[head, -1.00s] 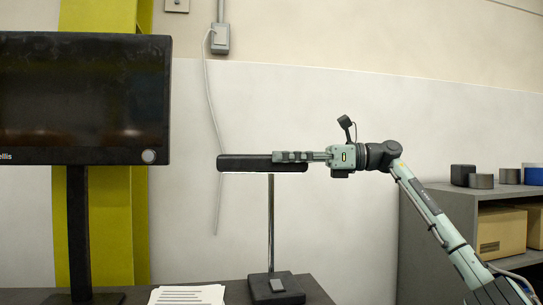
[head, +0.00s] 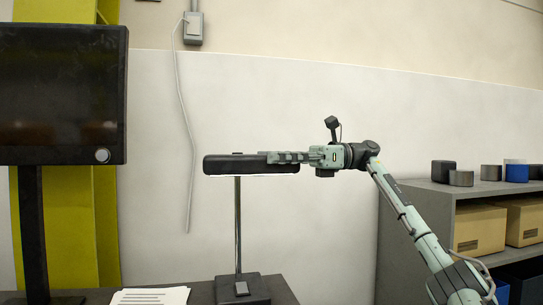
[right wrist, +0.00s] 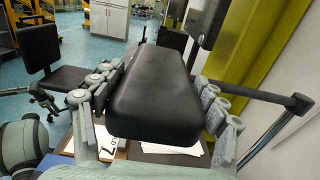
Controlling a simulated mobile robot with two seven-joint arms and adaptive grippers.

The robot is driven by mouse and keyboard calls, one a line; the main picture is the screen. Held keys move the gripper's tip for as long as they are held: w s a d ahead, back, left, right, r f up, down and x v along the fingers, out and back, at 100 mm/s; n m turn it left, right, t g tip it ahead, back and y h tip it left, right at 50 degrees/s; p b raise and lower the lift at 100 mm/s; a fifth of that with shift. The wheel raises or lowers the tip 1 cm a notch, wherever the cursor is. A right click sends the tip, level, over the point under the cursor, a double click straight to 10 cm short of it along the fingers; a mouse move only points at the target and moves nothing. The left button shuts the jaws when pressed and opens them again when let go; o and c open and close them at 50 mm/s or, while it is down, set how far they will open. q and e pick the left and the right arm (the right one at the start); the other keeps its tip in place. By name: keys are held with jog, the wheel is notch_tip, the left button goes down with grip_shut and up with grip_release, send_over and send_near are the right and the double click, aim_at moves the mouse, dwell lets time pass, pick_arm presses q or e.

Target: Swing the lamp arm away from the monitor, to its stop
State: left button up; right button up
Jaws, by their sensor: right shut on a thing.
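The lamp is a black, bar-shaped head (head: 232,168) on a thin chrome post (head: 238,220), with a dark base (head: 243,290) on the desk. The monitor (head: 60,95) is dark and stands to the left, with a gap between it and the lamp head. My right gripper (head: 274,158) reaches in from the right and is shut on the lamp head. In the right wrist view the lamp head (right wrist: 158,95) lies between my fingers, one on each side. A dark arm (right wrist: 262,95) joins the chrome post at the right there.
Papers (head: 150,296) lie on the desk between the monitor stand and lamp base. A grey shelf (head: 440,200) with boxes stands at the right. A cable (head: 183,130) hangs on the wall behind. The space between lamp and shelf is open, except for my right arm.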

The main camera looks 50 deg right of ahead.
dwell(0.3)
jog(key=o, duration=1.7)
jog(key=shift+s+d, duration=0.1)
jog(key=shift+d, duration=0.05)
jog(key=shift+d, duration=0.1)
jog(key=v, duration=1.1)
jog(key=shift+s+d, duration=0.25)
jog(key=shift+s, duration=0.05)
